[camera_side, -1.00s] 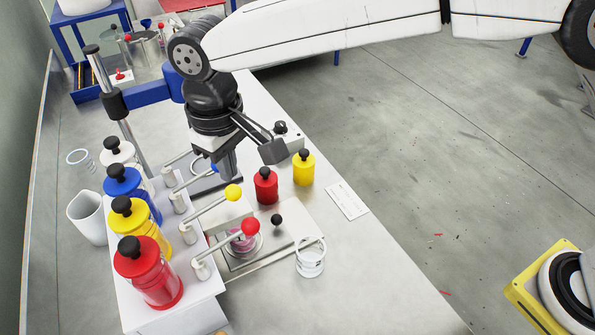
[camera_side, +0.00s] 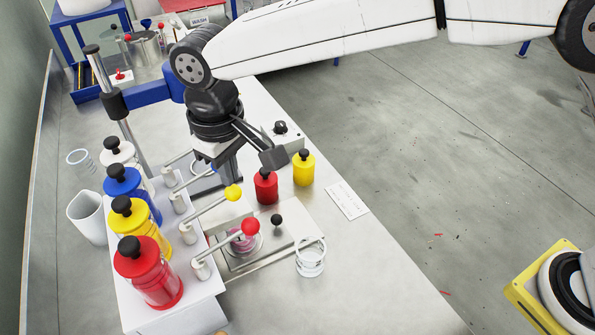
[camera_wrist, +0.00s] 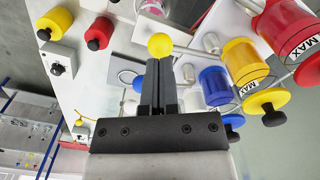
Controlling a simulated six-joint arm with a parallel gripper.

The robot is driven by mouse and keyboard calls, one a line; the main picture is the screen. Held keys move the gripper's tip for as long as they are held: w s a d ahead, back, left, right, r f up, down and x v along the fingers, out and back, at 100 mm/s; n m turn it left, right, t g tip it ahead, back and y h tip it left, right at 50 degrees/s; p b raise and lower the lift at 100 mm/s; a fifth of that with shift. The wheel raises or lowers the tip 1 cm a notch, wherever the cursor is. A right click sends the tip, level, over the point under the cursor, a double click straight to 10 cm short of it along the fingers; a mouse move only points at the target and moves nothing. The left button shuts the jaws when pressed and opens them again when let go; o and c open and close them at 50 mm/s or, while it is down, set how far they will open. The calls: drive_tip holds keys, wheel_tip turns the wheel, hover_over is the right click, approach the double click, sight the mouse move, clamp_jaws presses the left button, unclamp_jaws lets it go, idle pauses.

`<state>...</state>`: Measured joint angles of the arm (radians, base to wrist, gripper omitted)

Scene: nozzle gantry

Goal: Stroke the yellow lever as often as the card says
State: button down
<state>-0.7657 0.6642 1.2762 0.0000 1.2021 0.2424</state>
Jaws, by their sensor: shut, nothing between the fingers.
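The yellow lever's round knob (camera_side: 233,192) stands on a slanted metal arm in front of the yellow bottle. It also shows in the wrist view (camera_wrist: 160,45), just beyond my fingertips. My gripper (camera_wrist: 159,64) is shut and empty, its two fingers side by side. In the side view my gripper (camera_side: 231,172) points down behind the yellow knob, partly hidden by my wrist; I cannot tell whether it touches the knob. A white card (camera_side: 346,200) lies flat on the bench to the right; its writing is too small to read.
The red lever's knob (camera_side: 250,226) stands close in front, over a glass dish. A blue knob (camera_wrist: 138,84) is left of my fingers. Red (camera_side: 265,187) and yellow (camera_side: 304,168) bottles stand right of my gripper. A clear jar (camera_side: 310,258) is near the front edge.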

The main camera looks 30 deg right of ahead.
sight(233, 191)
drive_tip(key=shift+f, duration=2.85)
drive_tip(key=shift+r, duration=3.4)
drive_tip(key=shift+r, duration=2.5)
drive_tip(key=shift+d, duration=0.15)
